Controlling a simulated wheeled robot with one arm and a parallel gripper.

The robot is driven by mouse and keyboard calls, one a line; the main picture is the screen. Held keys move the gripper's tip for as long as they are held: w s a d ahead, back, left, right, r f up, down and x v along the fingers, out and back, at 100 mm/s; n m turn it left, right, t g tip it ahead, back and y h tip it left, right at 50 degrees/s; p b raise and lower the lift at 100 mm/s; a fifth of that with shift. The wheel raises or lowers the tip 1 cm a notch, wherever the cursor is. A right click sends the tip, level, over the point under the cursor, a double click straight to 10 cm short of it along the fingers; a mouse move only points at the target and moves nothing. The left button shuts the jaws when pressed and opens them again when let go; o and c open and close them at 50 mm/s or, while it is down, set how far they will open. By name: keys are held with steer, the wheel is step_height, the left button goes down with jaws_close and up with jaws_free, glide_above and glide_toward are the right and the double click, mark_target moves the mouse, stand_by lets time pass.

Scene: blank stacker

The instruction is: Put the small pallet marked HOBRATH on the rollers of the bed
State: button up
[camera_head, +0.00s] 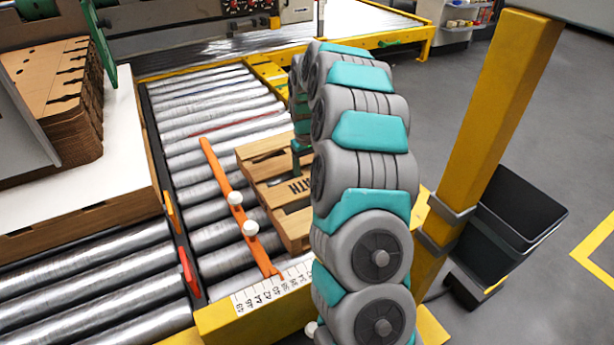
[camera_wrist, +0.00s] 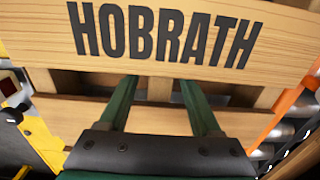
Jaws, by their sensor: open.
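The small wooden pallet (camera_head: 268,168) lies on the rollers of the bed (camera_head: 215,190), just right of an orange bar. The arm hides its right part, and only the end of its black lettering shows. In the wrist view the pallet's board (camera_wrist: 190,40) reads HOBRATH in full. My gripper (camera_wrist: 160,84) is open, its two green fingers apart and reaching to the gap beside the lettered board. No board is visibly clamped between them. In the head view a green part of my gripper (camera_head: 299,150) shows at the pallet, mostly hidden by the arm.
The orange bar (camera_head: 236,205) with white knobs runs along the pallet's left side. A numbered scale (camera_head: 270,292) lies at the bed's near end. A yellow post (camera_head: 490,120) stands right of my arm. Cardboard blanks (camera_head: 60,90) are stacked at the left.

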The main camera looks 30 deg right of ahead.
mark_target(307, 173)
step_height(307, 173, up, 10)
steer(key=shift+w+f+p, duration=0.1)
steer(key=shift+f+p, duration=0.05)
steer(key=shift+p, duration=0.45)
steer(key=shift+a+r, duration=0.1)
steer(key=shift+r, duration=0.5)
steer(key=s+a+r, duration=0.3)
steer(key=s+a, duration=0.4)
steer(key=s, duration=0.3)
steer(key=s+a+r, duration=0.3)
steer(key=s+a, duration=0.4)
steer(key=s, duration=0.2)
steer(key=s+a+f+g, duration=0.1)
steer(key=s+a+f, duration=0.1)
steer(key=s, duration=0.9)
steer(key=s+a+f, duration=0.2)
steer(key=s, duration=0.9)
steer(key=shift+s+g, duration=0.2)
steer(key=shift+g, duration=0.2)
